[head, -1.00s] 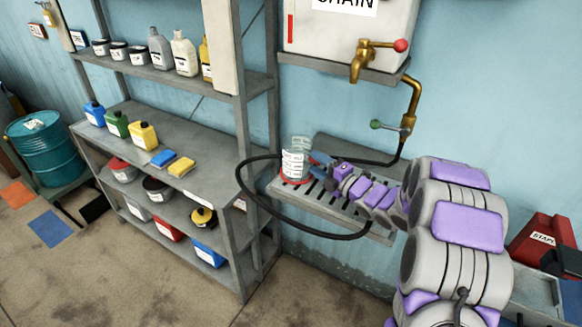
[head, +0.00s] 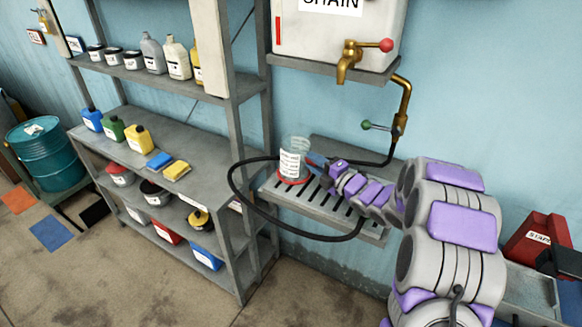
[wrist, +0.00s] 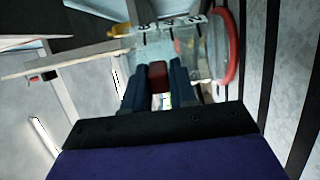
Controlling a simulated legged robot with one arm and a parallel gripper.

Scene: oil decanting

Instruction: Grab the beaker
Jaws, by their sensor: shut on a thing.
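The beaker (head: 292,158) is clear with white markings and a red ring at its base. In the head view it is upright at the left end of the slotted grey drip tray (head: 334,208). My gripper (head: 317,161) reaches it from the right and is shut on it. In the wrist view the beaker (wrist: 185,45) lies across the far side of the two blue fingers, with its red base ring (wrist: 226,46) to the right. I cannot tell whether the base touches the tray.
A brass tap (head: 356,58) with a red knob hangs above the tray. A black hose (head: 236,190) loops around the tray's left side. A grey shelf (head: 195,140) with bottles and tubs stands to the left. A red box (head: 538,240) is at the right.

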